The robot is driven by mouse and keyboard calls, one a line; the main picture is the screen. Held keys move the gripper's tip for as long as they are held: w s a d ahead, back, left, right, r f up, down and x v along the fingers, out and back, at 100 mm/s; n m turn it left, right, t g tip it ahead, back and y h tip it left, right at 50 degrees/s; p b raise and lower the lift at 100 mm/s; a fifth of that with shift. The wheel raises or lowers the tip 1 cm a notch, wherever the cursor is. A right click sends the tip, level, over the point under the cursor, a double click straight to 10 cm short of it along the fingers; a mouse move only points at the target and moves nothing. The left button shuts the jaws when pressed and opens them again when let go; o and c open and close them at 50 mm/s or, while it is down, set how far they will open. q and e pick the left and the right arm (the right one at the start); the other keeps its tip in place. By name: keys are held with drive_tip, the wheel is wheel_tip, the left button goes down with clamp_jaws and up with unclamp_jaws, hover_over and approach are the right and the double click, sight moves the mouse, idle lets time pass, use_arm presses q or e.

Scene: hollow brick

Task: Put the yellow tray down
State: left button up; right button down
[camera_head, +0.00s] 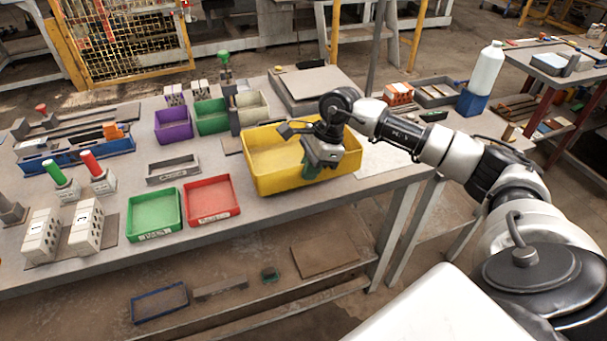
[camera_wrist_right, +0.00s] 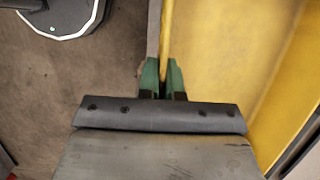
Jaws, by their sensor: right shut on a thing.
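The yellow tray (camera_head: 268,184) is at the front right of the workbench in the head view. It looks upright and empty; I cannot tell whether its base touches the bench top. My right gripper (camera_head: 312,170) reaches over its front wall, near the right end. In the right wrist view the green fingers of the gripper (camera_wrist_right: 162,78) are shut on the tray's thin wall, with the tray's yellow inside (camera_wrist_right: 225,55) to the right. My left gripper is not in view.
A red tray (camera_head: 211,199) and a green tray (camera_head: 154,213) stand left of the yellow one. Purple (camera_head: 173,124) and green (camera_head: 211,117) bins stand behind. A grey plate (camera_head: 312,86) lies at the back. Some bench top right of the yellow tray (camera_head: 393,176) is bare.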

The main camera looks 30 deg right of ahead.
drive_tip(key=shift+w+f, duration=0.3)
drive_tip(key=shift+w, duration=0.2)
drive_tip(key=shift+w+f, duration=0.3)
drive_tip(key=shift+w, duration=0.2)
wheel_tip(320, 180, down, 3)
drive_tip(key=shift+f+p, duration=0.1)
drive_tip(key=shift+p, duration=0.5)
drive_tip(key=shift+f, duration=0.35)
drive_tip(key=shift+f, duration=0.2)
drive_tip(key=c, duration=1.3)
unclamp_jaws()
drive_tip(key=shift+r, duration=0.1)
